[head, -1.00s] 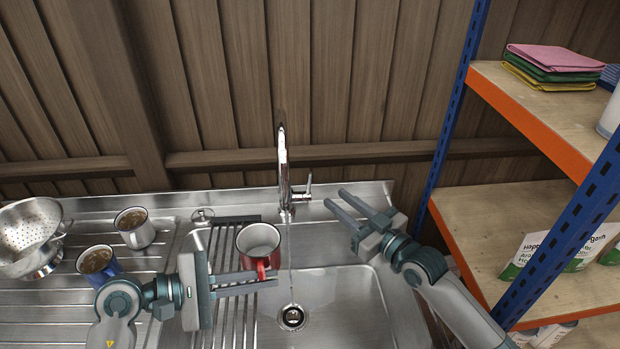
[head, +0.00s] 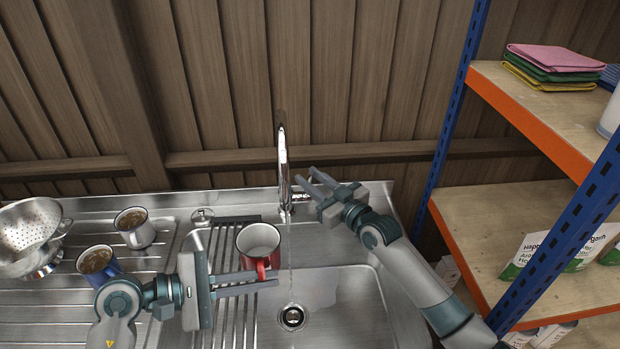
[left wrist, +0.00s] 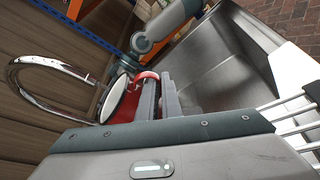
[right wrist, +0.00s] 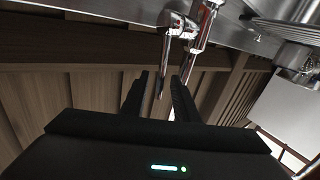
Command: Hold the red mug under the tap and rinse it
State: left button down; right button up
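The red mug (head: 259,243), pale inside, is upright over the left side of the sink. My left gripper (head: 268,281) is shut on its handle, which also shows in the left wrist view (left wrist: 146,76). The chrome tap (head: 283,165) stands at the back of the sink. A thin stream of water (head: 290,262) runs from it toward the drain, just right of the mug and apart from it. My right gripper (head: 305,186) is open, its fingers at the tap's right side, hiding the lever. In the right wrist view the tap (right wrist: 178,32) is just beyond the fingertips.
A ridged rack (head: 231,318) lies left of the basin (head: 345,310). On the drainer are a white mug (head: 137,234), a blue mug (head: 101,266) and a colander (head: 28,232). A shelf unit (head: 535,130) bounds the right. The wooden wall is close behind the tap.

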jog(key=shift+w+a, duration=0.2)
jog(key=shift+w, duration=0.05)
jog(key=shift+c, duration=0.7)
grip_shut()
dwell(0.6)
